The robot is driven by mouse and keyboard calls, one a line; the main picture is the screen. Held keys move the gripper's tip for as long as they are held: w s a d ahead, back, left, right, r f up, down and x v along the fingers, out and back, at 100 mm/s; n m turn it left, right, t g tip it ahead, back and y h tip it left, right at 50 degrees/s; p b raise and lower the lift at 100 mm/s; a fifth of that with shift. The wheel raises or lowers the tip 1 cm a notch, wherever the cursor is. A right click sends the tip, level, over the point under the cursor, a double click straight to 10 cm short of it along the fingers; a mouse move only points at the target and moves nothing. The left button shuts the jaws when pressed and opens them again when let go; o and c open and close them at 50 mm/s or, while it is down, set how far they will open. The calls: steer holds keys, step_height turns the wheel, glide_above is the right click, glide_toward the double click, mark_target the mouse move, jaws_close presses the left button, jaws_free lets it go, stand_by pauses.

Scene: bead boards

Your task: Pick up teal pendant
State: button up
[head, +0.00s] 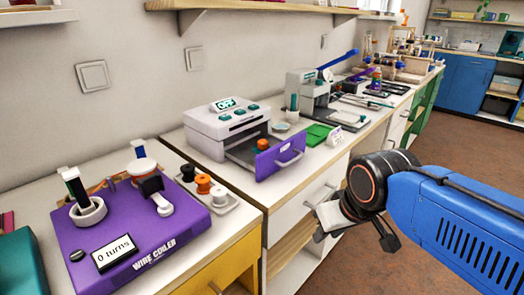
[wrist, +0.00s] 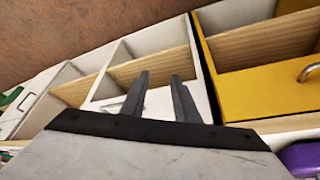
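I cannot make out a teal pendant for certain in either view. My gripper (wrist: 160,88) is open, with its two dark fingers apart and nothing between them in the wrist view. In the head view my arm comes in from the right, with the gripper in front of the white cabinets, below the counter top. The wrist view looks past the fingers at open compartments and drawers.
A purple wire coiler (head: 130,222) stands on the near-left counter. A white machine (head: 232,130) has an open purple-fronted drawer (head: 281,158) holding an orange piece (head: 264,142). Brown floor (head: 440,155) is open at right.

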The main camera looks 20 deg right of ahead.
steer(key=o, duration=0.9)
steer(key=w+r+n, duration=0.1)
steer(key=w+r, duration=0.4)
steer(key=w+a+r+n+g, duration=0.1)
steer(key=w+r, duration=0.4)
steer(key=r, duration=0.1)
steer(key=w+a+r+n+g, duration=0.1)
steer(key=w+r, duration=0.4)
steer(key=r, duration=0.1)
steer(key=shift+w+a+r, duration=0.1)
steer(key=shift+w, duration=0.05)
steer(key=shift+c, duration=0.2)
step_height(320, 180, up, 9)
steer(key=n+g, duration=0.3)
glide_above(264, 140)
step_height(264, 140, down, 11)
steer(key=shift+w+r, duration=0.1)
steer(key=shift+f, duration=2.95)
